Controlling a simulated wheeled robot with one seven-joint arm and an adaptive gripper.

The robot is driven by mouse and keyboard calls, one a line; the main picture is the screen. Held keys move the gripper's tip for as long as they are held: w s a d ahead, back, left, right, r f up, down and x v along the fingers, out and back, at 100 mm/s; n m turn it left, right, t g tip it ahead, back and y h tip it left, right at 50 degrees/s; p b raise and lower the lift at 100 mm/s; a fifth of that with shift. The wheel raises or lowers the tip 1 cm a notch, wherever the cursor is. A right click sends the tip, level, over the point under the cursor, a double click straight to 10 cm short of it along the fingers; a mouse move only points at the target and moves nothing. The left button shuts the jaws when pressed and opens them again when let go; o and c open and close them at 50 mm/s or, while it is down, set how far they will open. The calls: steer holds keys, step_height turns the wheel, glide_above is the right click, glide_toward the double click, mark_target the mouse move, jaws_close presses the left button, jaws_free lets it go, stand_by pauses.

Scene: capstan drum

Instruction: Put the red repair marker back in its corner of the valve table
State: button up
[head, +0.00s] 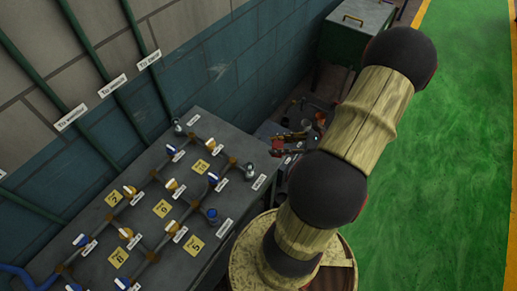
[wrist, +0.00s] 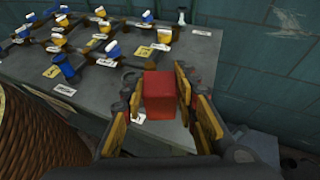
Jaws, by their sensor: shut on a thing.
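The red repair marker (wrist: 160,95) is a red block between the two yellow-padded fingers of my gripper (wrist: 158,92) in the wrist view. My gripper is shut on it. In the head view my gripper (head: 290,142) is by the right end of the grey valve table (head: 225,133), and the marker is too small there to make out clearly. In the wrist view the marker appears in front of the near part of the table top (wrist: 205,55). I cannot tell whether it touches the table. The fingers hide part of the surface beneath.
Pipes with blue, yellow and white valve handles, number cards (head: 162,209) and white labels cover much of the table. A blue upright fitting (head: 211,214) stands near the front edge. A block wall is behind, a green cabinet (head: 354,35) at the back. A wicker shape (wrist: 40,135) is at left.

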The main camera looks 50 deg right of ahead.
steer(key=w+f, duration=0.2)
steer(key=w, duration=0.2)
steer(key=b, duration=0.2)
glide_above(261, 154)
steer(key=f, duration=0.5)
steer(key=shift+s+a, duration=0.1)
steer(key=shift+s, duration=0.15)
steer(key=shift+w+f+b, duration=0.15)
steer(key=shift+f+b, duration=0.05)
steer(key=shift+f, duration=0.75)
steer(key=shift+w+f+b, duration=0.1)
steer(key=shift+f+b, duration=0.1)
steer(key=shift+f, duration=0.7)
steer(key=shift+f, duration=0.2)
steer(key=o, duration=1.2)
steer(key=shift+c, duration=0.2)
steer(key=shift+r, duration=0.1)
